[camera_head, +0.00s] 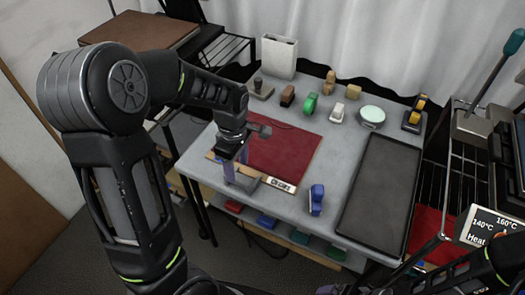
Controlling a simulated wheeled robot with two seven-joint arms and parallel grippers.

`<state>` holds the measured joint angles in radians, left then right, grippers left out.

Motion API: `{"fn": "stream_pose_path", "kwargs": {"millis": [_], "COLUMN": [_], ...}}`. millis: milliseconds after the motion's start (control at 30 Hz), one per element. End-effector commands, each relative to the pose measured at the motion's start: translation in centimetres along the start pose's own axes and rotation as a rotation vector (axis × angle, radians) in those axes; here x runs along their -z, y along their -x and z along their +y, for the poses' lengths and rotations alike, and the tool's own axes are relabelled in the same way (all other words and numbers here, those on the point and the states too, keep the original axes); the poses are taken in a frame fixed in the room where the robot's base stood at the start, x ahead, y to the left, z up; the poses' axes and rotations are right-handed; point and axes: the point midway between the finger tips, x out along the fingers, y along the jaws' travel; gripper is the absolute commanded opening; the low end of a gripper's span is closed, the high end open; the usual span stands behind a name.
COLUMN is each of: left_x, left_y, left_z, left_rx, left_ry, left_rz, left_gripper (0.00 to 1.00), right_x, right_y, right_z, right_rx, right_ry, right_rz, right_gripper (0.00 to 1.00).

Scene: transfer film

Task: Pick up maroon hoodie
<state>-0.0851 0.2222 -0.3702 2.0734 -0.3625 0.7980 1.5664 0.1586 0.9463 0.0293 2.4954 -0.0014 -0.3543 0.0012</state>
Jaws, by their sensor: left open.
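A flat maroon piece, apparently the maroon hoodie (285,150), lies on the grey table (335,150), left of its middle. A light wooden strip with a white label runs along its front edge. My left gripper (241,180) is open over the front left part of the maroon piece, close to the wooden strip. I cannot tell whether its fingers touch the cloth. My left wrist hides the cloth's left part. Part of my right arm shows at the lower right; its gripper is out of view.
A dark tray (379,195) lies at the table's right. Several small objects, including a green one (310,104), and a white box (279,57) line the back. A wire rack (462,160) stands at right.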

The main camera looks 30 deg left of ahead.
Motion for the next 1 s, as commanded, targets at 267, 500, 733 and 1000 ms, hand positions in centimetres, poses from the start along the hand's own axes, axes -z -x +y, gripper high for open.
{"fn": "stream_pose_path", "kwargs": {"millis": [267,500,733,1000], "left_x": [0.0,0.0,0.0,0.0], "left_y": [-1.7,-5.0,-5.2,-5.2], "left_z": [-0.2,-0.2,-0.1,-0.1], "left_rx": [0.004,0.003,-0.001,-0.001], "left_ry": [0.000,0.000,0.000,0.000], "left_rz": [0.000,0.000,0.000,0.000], "left_gripper": [0.53,0.53,0.53,0.53], "right_x": [0.0,0.0,0.0,0.0], "right_y": [0.4,0.7,0.7,0.7], "right_z": [-0.2,-0.3,-0.2,-0.2], "right_rx": [0.000,0.000,-0.001,-0.001], "right_ry": [0.000,0.000,0.000,0.000], "right_rz": [0.000,-0.001,-0.001,-0.001], "right_gripper": [0.96,0.96,0.96,0.96]}}
